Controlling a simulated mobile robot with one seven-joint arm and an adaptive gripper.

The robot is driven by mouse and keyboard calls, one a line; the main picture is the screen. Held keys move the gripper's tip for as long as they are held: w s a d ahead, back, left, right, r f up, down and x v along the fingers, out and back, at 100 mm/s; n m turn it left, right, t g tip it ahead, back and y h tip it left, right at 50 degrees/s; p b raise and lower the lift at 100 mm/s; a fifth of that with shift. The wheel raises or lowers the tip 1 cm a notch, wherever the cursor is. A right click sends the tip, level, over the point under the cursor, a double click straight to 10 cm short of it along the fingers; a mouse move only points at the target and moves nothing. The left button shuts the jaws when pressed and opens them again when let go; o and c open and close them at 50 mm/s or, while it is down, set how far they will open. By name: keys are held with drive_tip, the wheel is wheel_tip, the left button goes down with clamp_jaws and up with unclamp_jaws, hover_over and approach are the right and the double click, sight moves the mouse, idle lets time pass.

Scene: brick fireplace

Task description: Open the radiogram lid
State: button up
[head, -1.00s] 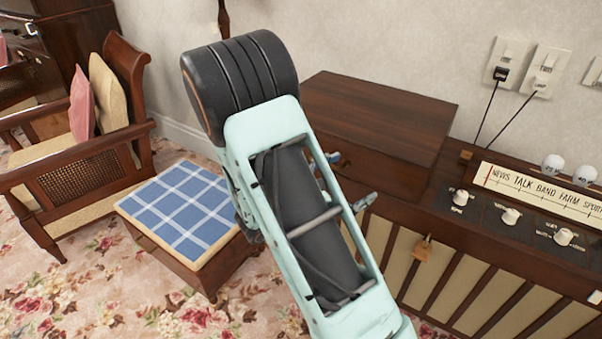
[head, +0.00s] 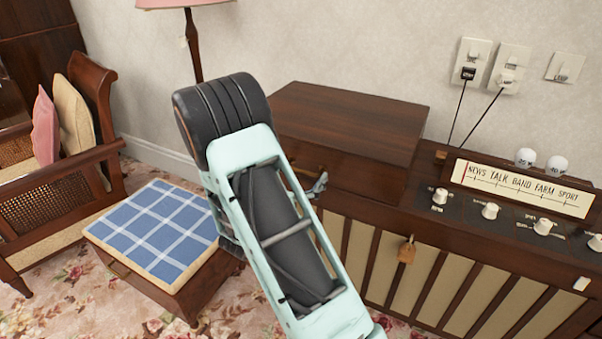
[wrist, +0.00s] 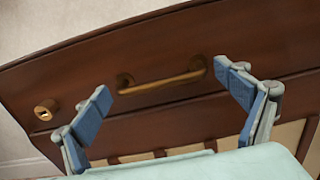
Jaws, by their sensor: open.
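The radiogram's closed lid (head: 350,115) is a dark brown wooden box top at the left end of the radiogram (head: 400,230). A brass bar handle (wrist: 160,81) runs across the wooden front in the wrist view, with a round brass lock (wrist: 46,109) to its left. My gripper (wrist: 163,80) is open, its two blue-padded fingers either side of the handle. Contact with the handle cannot be told. In the head view my arm hides most of my gripper; one finger (head: 318,184) shows by the lid's front.
A stool with a blue checked top (head: 155,228) and an armchair (head: 60,150) stand left of the radiogram. A floor lamp (head: 193,45) stands behind. Knobs and a dial (head: 522,187) lie on the right. Sockets with cords (head: 485,70) are on the wall.

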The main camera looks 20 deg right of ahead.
drive_tip(key=shift+w+d, duration=0.15)
drive_tip(key=shift+d, duration=0.05)
drive_tip(key=c, duration=1.5)
drive_tip(key=shift+r, duration=0.15)
